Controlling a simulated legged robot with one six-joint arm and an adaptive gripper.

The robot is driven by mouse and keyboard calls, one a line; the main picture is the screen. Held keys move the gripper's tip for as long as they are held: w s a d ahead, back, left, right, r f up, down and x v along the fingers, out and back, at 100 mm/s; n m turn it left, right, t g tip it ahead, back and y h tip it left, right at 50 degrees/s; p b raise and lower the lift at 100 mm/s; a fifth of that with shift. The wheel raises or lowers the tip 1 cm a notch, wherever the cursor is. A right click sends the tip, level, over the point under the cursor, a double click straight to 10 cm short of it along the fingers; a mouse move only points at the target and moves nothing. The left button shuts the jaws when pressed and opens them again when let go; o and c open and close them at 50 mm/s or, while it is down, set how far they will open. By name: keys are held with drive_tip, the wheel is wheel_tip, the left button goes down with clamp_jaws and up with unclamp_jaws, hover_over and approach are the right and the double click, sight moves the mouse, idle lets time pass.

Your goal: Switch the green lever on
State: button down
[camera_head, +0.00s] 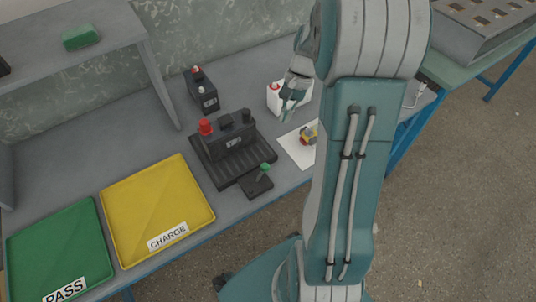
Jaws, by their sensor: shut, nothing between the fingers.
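A small dark switch box (256,186) sits near the front edge of the grey workbench. A green knob (265,167), which looks like the lever's tip, stands at its top right. The lever's exact tilt is too small to tell. My gripper (288,109) is behind and slightly right of the switch box, in front of a white container (272,97). It points downward, is shut and empty, and is apart from the green knob. My arm hides part of the bench to the right.
A black device (238,150) with a red knob stands on a dark ribbed base just behind the switch box. Another dark battery (203,92) is farther back. A white sheet (293,150) with a small coloured object lies right. Yellow (180,185) and green (50,240) trays lie left.

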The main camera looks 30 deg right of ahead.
drive_tip(key=shift+d+f, duration=0.4)
drive_tip(key=shift+f, duration=0.05)
approach(276, 155)
drive_tip(key=x, duration=0.2)
drive_tip(key=a+x, duration=0.1)
drive_tip(key=x, duration=0.3)
drive_tip(key=shift+s+a+r, duration=0.1)
drive_tip(key=shift+s+a, duration=0.1)
drive_tip(key=shift+a, duration=0.1)
drive_tip(key=s+a, duration=0.2)
drive_tip(key=shift+a+r, duration=0.3)
drive_tip(key=shift+r, duration=0.05)
drive_tip(key=shift+s+a, duration=0.15)
drive_tip(key=shift+a, duration=0.15)
drive_tip(key=shift+a+r+m+h, duration=0.3)
drive_tip(key=shift+a+r+h, duration=0.2)
drive_tip(key=shift+h, duration=0.3)
